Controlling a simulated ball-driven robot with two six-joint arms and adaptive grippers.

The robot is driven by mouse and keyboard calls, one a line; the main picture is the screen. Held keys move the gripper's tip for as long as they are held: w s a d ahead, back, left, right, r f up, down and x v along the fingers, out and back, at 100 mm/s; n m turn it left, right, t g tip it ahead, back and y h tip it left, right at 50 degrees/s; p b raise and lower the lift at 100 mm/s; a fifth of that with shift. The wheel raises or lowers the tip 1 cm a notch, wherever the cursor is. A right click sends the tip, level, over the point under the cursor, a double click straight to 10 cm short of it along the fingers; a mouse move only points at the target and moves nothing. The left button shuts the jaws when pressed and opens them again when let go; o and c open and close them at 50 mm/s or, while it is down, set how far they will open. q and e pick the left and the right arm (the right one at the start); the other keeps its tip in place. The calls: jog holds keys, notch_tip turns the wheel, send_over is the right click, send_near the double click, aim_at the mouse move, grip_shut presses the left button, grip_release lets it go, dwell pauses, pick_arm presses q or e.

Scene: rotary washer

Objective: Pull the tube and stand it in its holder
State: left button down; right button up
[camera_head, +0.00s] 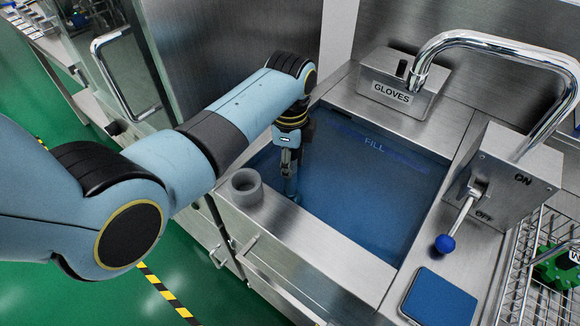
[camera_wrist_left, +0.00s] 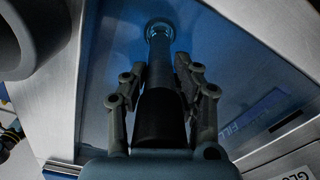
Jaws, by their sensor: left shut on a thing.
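A sink filled with blue water (camera_head: 370,185) takes up the middle of the head view. The tube (camera_wrist_left: 160,115) is dark at its near end and runs down into the water towards a round ring-like fitting (camera_wrist_left: 159,30). I cannot tell whether its lower end is seated there. My left gripper (camera_head: 289,165) points down at the sink's left side and is shut on the tube; its fingers flank the tube in the left wrist view (camera_wrist_left: 160,75). The grey round holder (camera_head: 243,188) stands on the left rim, apart from the gripper, its opening empty.
A GLOVES box (camera_head: 402,85) sits on the back rim. A curved steel faucet (camera_head: 490,40) arches above the right side. An ON/OFF box with a blue-knobbed lever (camera_head: 445,243) and a blue pad (camera_head: 440,298) are at right. A wire rack (camera_head: 545,260) stands beyond.

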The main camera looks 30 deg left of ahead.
pick_arm(q)
notch_tip(320, 180, up, 8)
jog(key=shift+f+p, duration=0.1)
jog(key=shift+p, duration=0.2)
jog(key=shift+r, duration=0.35)
jog(key=shift+r+p, duration=3.3)
jog(key=shift+p, duration=1.15)
